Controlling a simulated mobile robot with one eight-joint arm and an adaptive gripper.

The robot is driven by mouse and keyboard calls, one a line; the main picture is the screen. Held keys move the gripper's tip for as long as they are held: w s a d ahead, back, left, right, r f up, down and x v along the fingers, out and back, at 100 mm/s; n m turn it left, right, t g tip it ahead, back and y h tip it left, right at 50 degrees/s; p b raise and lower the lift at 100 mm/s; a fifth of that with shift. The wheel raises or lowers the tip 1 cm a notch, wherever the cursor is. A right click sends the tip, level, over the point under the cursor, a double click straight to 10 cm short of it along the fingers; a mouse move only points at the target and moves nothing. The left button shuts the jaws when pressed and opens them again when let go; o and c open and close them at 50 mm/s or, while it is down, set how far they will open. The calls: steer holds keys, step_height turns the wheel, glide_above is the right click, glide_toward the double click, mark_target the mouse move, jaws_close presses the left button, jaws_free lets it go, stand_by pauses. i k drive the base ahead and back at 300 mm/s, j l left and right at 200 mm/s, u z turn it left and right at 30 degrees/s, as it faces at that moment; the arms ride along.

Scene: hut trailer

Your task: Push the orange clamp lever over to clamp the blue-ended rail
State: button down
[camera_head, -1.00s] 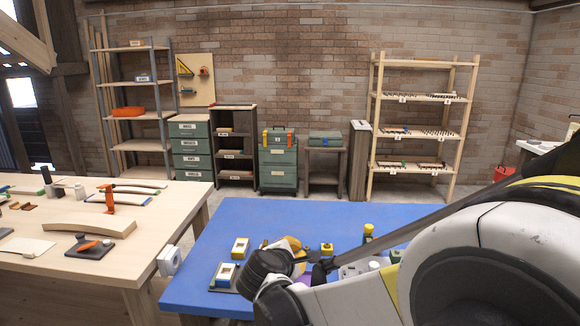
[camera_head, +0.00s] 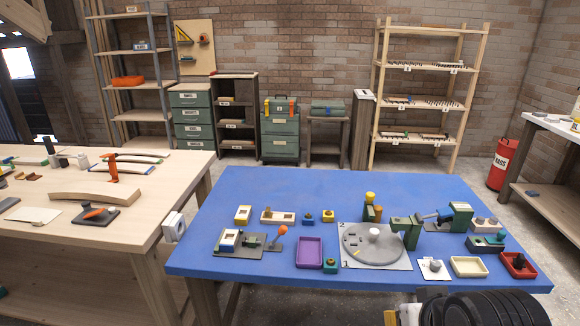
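An orange-knobbed lever (camera_head: 283,231) stands on a small dark base on the blue table, left of the purple tray. Its arm leans up to the right. Just left of it is a grey fixture plate (camera_head: 228,253) holding a cream block with blue ends (camera_head: 230,238) and a dark green block (camera_head: 251,241). Whether the lever bears on the block is too small to tell. Another orange lever (camera_head: 95,213) lies low on a dark plate on the wooden bench at left. My gripper is not in view; only black and white parts of my arm show at the bottom right.
The blue table (camera_head: 330,188) is clear along its back. A cream block (camera_head: 243,214) and slotted cream piece (camera_head: 277,217) lie behind.

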mark_target(282, 231)
steer(key=i+j, duration=0.3)
steer(key=i+j+z, duration=0.1)
steer(key=i+j, duration=0.15)
steer(key=j, duration=0.25)
steer(key=i+j, duration=0.3)
steer(key=j+z, duration=0.05)
steer(key=j, duration=0.05)
